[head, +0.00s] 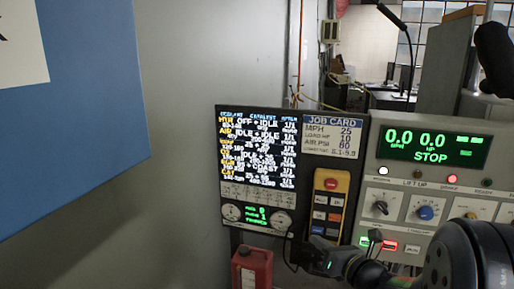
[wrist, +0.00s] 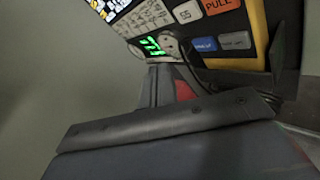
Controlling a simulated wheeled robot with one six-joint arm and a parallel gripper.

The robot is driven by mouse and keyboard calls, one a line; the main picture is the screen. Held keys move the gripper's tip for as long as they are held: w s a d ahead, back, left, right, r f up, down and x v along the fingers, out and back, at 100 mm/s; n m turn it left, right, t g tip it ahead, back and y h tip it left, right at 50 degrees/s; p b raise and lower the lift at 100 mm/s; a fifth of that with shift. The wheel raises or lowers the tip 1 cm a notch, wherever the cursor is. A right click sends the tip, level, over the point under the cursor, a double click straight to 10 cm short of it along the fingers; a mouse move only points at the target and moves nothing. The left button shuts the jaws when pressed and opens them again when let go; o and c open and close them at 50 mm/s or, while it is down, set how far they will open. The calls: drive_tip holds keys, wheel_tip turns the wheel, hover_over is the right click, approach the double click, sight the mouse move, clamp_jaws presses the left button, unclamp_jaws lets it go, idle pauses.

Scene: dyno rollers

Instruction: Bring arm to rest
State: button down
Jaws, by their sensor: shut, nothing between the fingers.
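My gripper (head: 318,258) is at the lower middle of the head view, in front of the lower edge of the dark test panel (head: 222,190). Its fingers are shut with nothing between them. My dark, rounded arm links fill the lower right corner. In the wrist view my gripper (wrist: 168,86) points toward the panel's lower part, near a small green display (wrist: 151,46). Whether the fingertips touch the panel cannot be told.
A yellow button pendant (head: 328,205) hangs on the panel beside a job card (head: 332,136). A console (head: 440,180) reading 0.0 and STOP stands at right. A red container (head: 252,268) is below the panel. A blue board (head: 85,140) is at left, with bare wall between.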

drive_tip(key=s+f+m, duration=0.1)
drive_tip(key=s+a+f+m+p, duration=0.1)
drive_tip(key=s+f+m, duration=0.1)
drive_tip(key=shift+s+a+f, duration=0.15)
drive_tip(key=shift+s, duration=0.1)
idle(0.5)
